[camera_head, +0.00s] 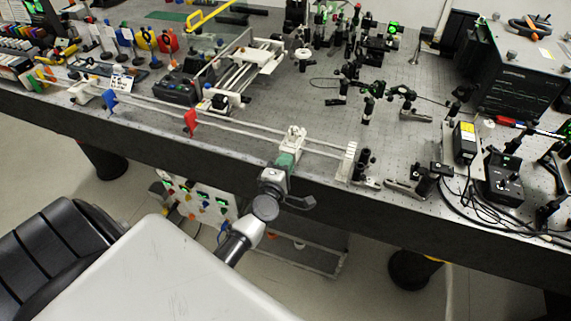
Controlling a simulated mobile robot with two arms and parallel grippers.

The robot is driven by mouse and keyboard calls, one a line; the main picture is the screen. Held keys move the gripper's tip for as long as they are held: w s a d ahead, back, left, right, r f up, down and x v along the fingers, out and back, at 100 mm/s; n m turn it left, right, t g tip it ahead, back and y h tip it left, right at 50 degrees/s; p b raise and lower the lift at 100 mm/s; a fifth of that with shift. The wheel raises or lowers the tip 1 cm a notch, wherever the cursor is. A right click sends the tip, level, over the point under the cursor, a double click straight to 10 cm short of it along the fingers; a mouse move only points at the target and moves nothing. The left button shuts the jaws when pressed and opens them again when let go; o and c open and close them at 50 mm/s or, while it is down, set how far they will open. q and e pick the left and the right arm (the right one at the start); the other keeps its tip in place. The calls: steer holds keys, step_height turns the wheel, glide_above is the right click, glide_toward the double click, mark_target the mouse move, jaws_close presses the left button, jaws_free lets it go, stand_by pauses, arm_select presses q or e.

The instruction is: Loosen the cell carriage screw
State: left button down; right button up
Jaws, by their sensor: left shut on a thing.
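The cell carriage (294,138) is a small pale block on the two long rails (240,127) near the front edge of the bench. My left arm reaches up from below, and my left gripper (284,163) is at the carriage's near side. It is shut, with a green part showing at its tip, right against the carriage. The carriage screw is hidden by the gripper, so its turn cannot be seen. My right gripper is out of view.
A red flag-shaped piece (191,122) and a blue one (109,101) stand along the rails to the left. A pale end block (347,163) closes the rails at the right. Optic mounts and cables crowd the bench's right side.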

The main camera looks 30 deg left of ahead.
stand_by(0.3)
arm_select(q)
steer(key=c, duration=1.1)
jaws_free()
steer(key=b+v, duration=0.1)
steer(key=v, duration=0.9)
steer(key=shift+s+d+b, duration=0.15)
steer(key=shift+s+b, duration=0.15)
steer(key=shift+s, duration=0.05)
